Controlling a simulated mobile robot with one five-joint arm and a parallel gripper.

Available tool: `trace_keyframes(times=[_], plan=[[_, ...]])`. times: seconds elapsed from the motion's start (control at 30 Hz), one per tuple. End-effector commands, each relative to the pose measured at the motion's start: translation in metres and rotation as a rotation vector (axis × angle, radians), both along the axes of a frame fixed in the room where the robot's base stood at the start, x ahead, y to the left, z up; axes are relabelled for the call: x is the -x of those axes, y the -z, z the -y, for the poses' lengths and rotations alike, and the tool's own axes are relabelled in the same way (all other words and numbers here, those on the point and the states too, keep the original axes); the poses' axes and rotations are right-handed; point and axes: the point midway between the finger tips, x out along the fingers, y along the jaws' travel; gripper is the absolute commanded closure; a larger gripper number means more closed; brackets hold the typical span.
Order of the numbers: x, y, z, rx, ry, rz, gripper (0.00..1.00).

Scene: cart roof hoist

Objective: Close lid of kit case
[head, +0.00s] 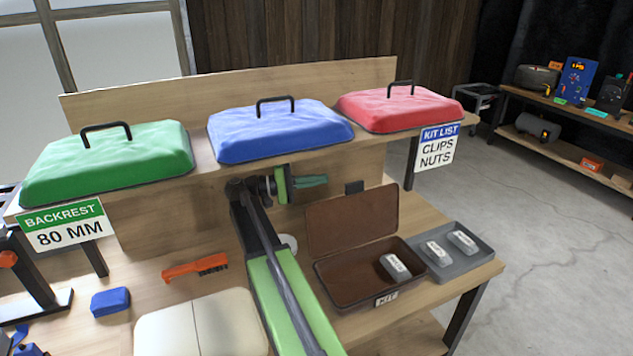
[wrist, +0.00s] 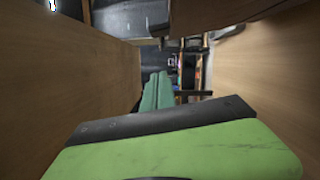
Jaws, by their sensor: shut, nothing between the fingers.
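The kit case (head: 345,298) is a brown box with a "KIT" label on its front, on the bench at the right. Its lid (head: 352,220) stands open, tilted up at the back edge. One grey labelled packet (head: 395,267) lies inside. My gripper (head: 324,181) is shut and empty, under the shelf, just above and left of the lid's upper left corner. It appears apart from the lid, but I cannot tell the depth between them. In the wrist view the green fingers (wrist: 157,92) are together, and a dark brown panel, seemingly the lid (wrist: 200,14), crosses the top.
A grey tray (head: 471,272) with two labelled packets stands right of the case. Above is a shelf (head: 200,182) bearing green, blue and red covers. An orange brush (head: 195,268), a blue block (head: 110,300) and a cream pad (head: 200,325) lie to the left.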

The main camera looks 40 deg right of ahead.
Motion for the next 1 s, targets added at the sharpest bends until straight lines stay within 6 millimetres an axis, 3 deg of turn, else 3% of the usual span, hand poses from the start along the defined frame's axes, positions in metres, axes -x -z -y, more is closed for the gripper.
trace_keyframes(times=[0.3, 0.53, 1.0], plan=[[0.041, -0.005, 0.054, 0.000, 0.001, 0.000, 1.00], [0.068, -0.011, 0.041, 0.000, -0.001, 0.000, 1.00], [0.070, -0.011, 0.035, 0.000, -0.004, 0.002, 1.00]])
